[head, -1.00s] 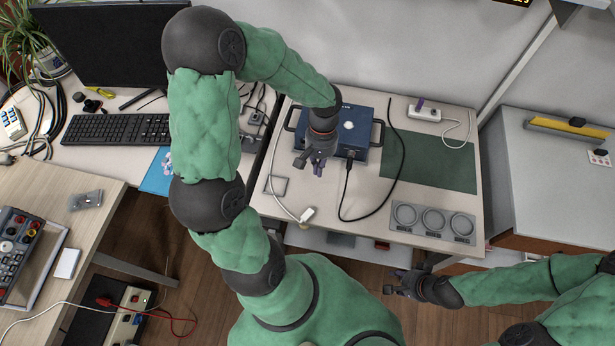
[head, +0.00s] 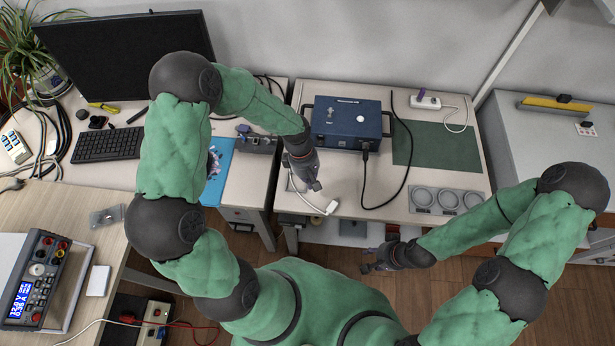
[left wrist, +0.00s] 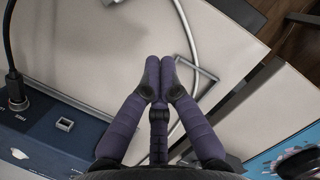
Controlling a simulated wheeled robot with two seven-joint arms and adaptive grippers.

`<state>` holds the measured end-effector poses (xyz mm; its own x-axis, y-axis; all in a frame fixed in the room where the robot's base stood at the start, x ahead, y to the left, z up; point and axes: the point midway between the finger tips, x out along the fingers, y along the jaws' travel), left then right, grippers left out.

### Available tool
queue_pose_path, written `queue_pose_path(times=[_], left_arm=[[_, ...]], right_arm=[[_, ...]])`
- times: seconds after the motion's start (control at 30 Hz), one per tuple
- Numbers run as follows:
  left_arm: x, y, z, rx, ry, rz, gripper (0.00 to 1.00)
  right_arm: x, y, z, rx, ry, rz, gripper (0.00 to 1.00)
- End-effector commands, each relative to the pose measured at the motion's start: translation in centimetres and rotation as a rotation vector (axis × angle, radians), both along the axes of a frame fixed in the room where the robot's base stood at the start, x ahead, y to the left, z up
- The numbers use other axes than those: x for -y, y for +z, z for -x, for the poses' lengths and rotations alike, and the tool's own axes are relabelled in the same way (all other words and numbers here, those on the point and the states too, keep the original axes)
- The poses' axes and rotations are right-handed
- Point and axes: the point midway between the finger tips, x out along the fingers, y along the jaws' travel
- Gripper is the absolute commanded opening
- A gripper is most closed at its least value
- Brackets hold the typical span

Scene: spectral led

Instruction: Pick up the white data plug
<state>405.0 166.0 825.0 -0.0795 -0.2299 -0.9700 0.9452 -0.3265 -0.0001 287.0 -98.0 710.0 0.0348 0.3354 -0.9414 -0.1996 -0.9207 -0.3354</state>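The white data plug (head: 332,207) lies near the front edge of the light bench, at the end of a white cable. My left gripper (head: 315,185) points down over the bench, just behind and to the left of the plug, apart from it. In the left wrist view my left gripper's fingertips (left wrist: 160,66) come together with nothing seen between them, above the white cable (left wrist: 190,40). The plug cannot be made out in that view. My right gripper (head: 368,260) is in front of the bench edge, empty, with its fingers spread.
A blue instrument box (head: 347,120) with a black cable (head: 405,170) stands behind my left gripper. A green mat (head: 438,148), a white socket block (head: 425,102) and a tray with round wells (head: 447,201) are to the right. A gap separates the left desk.

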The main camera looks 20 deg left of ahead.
Motion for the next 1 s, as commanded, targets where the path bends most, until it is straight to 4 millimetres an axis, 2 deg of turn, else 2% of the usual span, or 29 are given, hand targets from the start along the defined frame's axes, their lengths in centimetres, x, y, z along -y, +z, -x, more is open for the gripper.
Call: queue_pose_path(times=[0.03, 0.23, 0.5, 1.0], left_arm=[[0.2, -1.3, 0.2, -0.005, 0.0, 0.001, 0.0], [1.1, -4.8, 0.5, -0.003, -0.001, 0.001, 0.0], [4.2, -4.4, 1.4, 0.001, -0.004, 0.0, 0.0], [4.9, -4.4, 1.7, 0.0, -0.001, 0.0, 0.0]], right_arm=[[0.0, -0.5, 0.0, 0.0, 0.0, 0.0, 0.4], [0.0, -1.5, 0.0, -0.001, 0.0, 0.0, 0.4], [0.0, -1.9, 0.0, -0.001, 0.0, 0.0, 0.4], [0.0, -2.0, 0.0, -0.001, 0.001, 0.0, 0.4]])
